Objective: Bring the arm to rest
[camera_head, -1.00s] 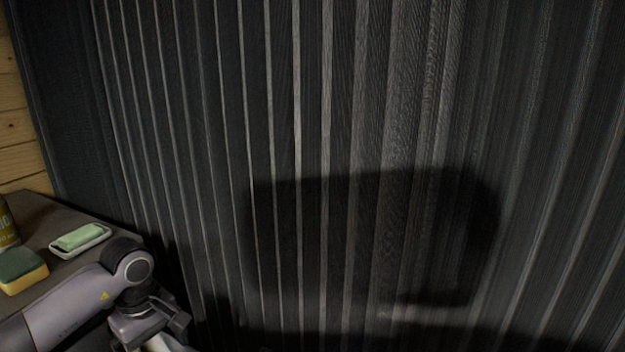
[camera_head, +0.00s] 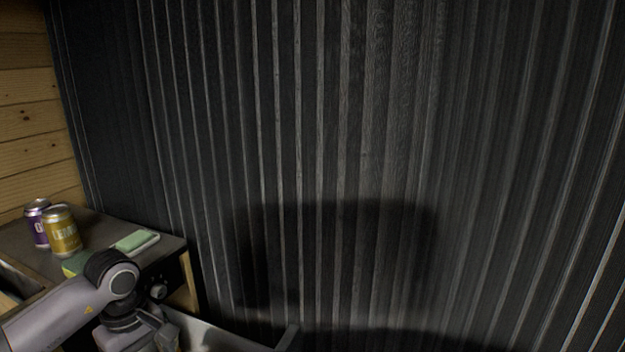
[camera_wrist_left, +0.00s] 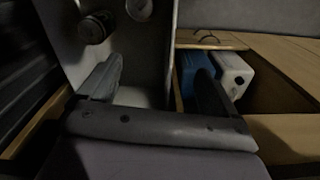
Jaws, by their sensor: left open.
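My left arm comes in from the lower left of the head view, bent at the elbow beside the counter, with its wrist at the bottom edge; the fingertips are not clear there. In the left wrist view my left gripper (camera_wrist_left: 155,85) is open, its two dark fingers wide apart with nothing between them. My right gripper is in neither view.
A yellow can (camera_head: 63,232), a purple can (camera_head: 38,222), a soap in a dish (camera_head: 137,242) and a partly hidden sponge (camera_head: 75,265) are on the counter (camera_head: 100,228). A dark ribbed wall (camera_head: 330,150) fills the back. A white container (camera_wrist_left: 232,74) stands in an open compartment.

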